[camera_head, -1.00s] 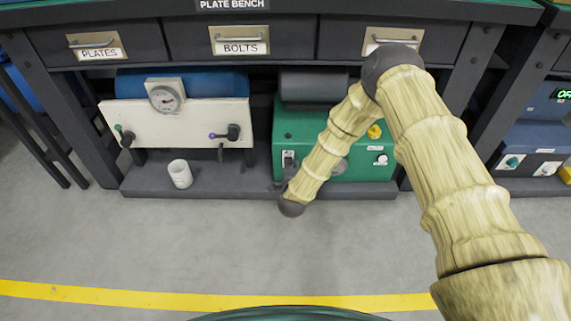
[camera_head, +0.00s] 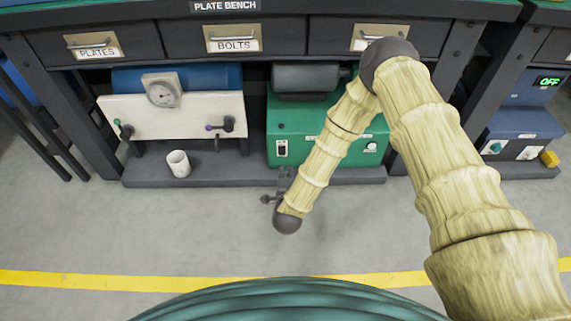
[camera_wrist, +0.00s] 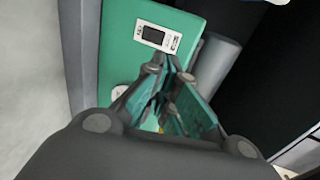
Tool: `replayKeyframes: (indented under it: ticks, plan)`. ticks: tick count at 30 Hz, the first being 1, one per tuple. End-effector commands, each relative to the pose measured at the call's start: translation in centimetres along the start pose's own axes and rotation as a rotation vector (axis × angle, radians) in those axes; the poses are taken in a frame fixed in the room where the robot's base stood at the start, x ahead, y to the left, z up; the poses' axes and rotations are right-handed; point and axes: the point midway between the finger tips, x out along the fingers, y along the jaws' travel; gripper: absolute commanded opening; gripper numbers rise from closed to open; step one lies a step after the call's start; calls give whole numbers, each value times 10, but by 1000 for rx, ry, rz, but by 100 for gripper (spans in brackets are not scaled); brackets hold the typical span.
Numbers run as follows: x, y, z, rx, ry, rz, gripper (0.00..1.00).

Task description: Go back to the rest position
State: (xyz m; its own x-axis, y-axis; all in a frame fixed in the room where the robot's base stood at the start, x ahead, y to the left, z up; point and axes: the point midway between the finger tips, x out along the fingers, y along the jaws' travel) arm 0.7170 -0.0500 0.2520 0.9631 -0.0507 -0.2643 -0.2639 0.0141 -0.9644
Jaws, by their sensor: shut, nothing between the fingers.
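My gripper (camera_head: 285,178) is small and dark at the end of my tan arm, low in front of the green machine under the bench. In the wrist view, its fingers (camera_wrist: 168,74) are closed together with nothing between them. Behind them is the green machine (camera_wrist: 125,45) with a white-framed dark switch (camera_wrist: 154,35). In the head view, the green machine (camera_head: 307,120) shows the same switch (camera_head: 282,148) just above my gripper. My arm hides part of the machine's front.
Labelled drawers (camera_head: 190,43) are above. A blue unit (camera_head: 525,120) reading OFF stands at right. The floor (camera_head: 150,230) in front is clear.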

Motion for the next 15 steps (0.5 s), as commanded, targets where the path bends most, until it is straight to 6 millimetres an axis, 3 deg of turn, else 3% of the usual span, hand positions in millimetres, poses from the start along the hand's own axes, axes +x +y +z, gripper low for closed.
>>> replayKeyframes:
  ticks: [15]
  plan:
    - [-8,-1,0,0,0,0,0]
